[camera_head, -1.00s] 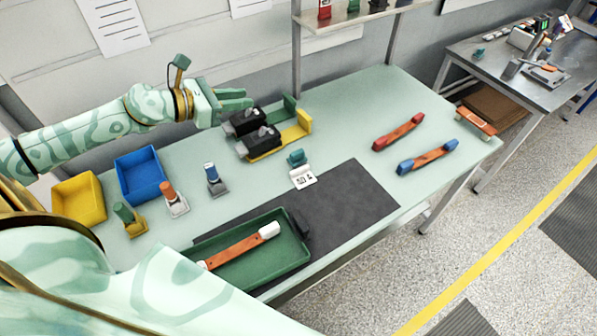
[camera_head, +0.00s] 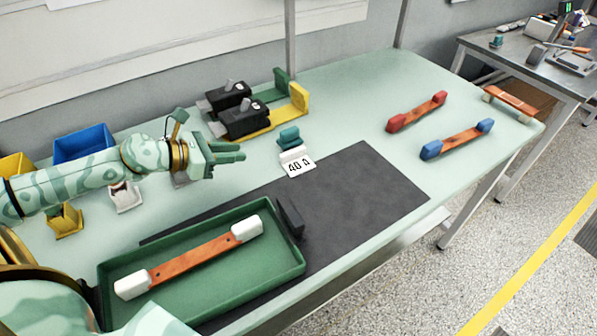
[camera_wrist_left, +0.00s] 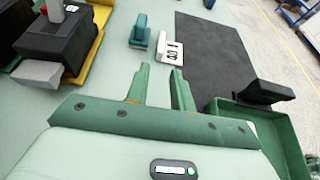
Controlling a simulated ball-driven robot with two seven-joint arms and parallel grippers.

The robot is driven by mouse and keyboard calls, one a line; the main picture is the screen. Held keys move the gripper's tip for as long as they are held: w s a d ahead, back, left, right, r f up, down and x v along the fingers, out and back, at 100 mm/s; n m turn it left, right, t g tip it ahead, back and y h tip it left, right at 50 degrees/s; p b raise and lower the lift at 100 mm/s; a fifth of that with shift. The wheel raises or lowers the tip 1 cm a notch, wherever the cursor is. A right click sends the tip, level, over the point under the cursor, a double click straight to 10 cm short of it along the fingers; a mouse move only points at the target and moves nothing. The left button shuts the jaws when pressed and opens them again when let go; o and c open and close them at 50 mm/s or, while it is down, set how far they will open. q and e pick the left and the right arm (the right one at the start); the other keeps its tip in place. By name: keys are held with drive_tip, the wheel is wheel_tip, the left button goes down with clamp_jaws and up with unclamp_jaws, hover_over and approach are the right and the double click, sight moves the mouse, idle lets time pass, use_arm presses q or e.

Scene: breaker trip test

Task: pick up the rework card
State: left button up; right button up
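No card with the word rework is readable. A small white card marked "40 A" (camera_head: 299,166) leans on a white holder (camera_head: 292,154) at the back edge of the dark mat, with a teal clip-like block (camera_head: 288,137) just behind. My left gripper (camera_head: 240,152) is in front of the black breakers and left of the card, apart from it. In the left wrist view, the gripper (camera_wrist_left: 160,75) has its fingers parted with nothing between them. The teal block (camera_wrist_left: 140,30) and white card (camera_wrist_left: 169,50) lie just beyond the fingertips. My right gripper is not in view.
Black breakers (camera_head: 243,119) sit on green and yellow rails behind the gripper. A green tray (camera_head: 283,269) holds a white-ended copper bar (camera_head: 190,259). The dark mat (camera_head: 365,190) is bare on its right. Red-ended (camera_head: 417,112) and blue-ended bars (camera_head: 457,139) lie at right.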

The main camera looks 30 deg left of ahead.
use_arm(q)
drive_tip(key=shift+w+d+f, duration=0.15)
drive_tip(key=shift+f, duration=0.1)
drive_tip(key=b, duration=0.1)
approach(292, 151)
drive_tip(key=x, duration=0.4)
drive_tip(key=shift+w+f, duration=0.1)
drive_tip(key=shift+w, duration=0.25)
drive_tip(key=b+x, duration=0.1)
drive_tip(key=x, duration=0.4)
drive_tip(key=shift+d+f, duration=0.1)
drive_tip(key=shift+d, duration=0.05)
drive_tip(key=shift+s, duration=0.15)
clamp_jaws()
